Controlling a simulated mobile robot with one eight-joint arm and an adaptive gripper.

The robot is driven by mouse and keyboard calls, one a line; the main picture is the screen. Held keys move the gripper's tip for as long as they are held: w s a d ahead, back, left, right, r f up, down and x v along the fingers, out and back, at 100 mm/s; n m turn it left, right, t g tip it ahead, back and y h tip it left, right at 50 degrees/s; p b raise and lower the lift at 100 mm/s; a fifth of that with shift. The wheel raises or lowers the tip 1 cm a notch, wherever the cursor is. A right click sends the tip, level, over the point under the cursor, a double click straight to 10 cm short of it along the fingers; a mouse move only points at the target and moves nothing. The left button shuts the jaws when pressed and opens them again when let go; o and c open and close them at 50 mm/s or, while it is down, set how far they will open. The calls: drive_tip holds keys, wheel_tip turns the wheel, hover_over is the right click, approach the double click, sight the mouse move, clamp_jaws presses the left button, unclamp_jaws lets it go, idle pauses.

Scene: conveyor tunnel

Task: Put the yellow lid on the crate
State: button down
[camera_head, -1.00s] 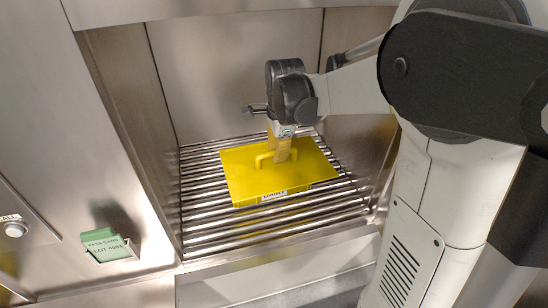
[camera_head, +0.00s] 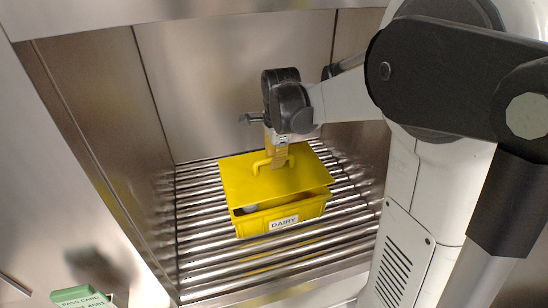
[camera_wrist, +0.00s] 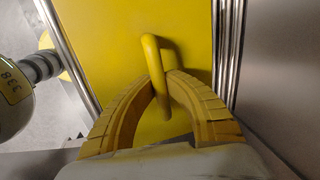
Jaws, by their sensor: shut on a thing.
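The yellow lid (camera_head: 242,183) is a flat plate with a raised loop handle. My gripper (camera_head: 278,156) is shut on that handle from above. The wrist view shows the two ribbed yellow fingers (camera_wrist: 165,98) closed around the lid's handle (camera_wrist: 150,58). The yellow crate (camera_head: 312,208), labelled DAIRY, stands on the rollers under the lid. A dark gap shows between lid and crate at the front left, with something pale inside. The lid looks raised or tilted there and covers most of the crate's opening. Whether its back edge touches the crate is hidden.
The crate stands on metal rollers (camera_head: 205,240) inside a steel tunnel with a back wall (camera_head: 220,80) and close side walls. A green pass card (camera_head: 80,296) sits in a holder at the lower left. Bare rollers lie around the crate.

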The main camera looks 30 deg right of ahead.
sight(274, 172)
drive_tip(key=shift+f+b, duration=0.3)
drive_tip(key=shift+f, duration=0.45)
drive_tip(key=shift+f+b, duration=1.3)
drive_tip(key=shift+f, duration=0.45)
drive_tip(key=c, duration=1.4)
unclamp_jaws()
drive_tip(key=shift+o, duration=0.2)
wheel_tip(274, 172, up, 12)
drive_tip(key=s, duration=0.2)
drive_tip(key=shift+a, duration=0.2)
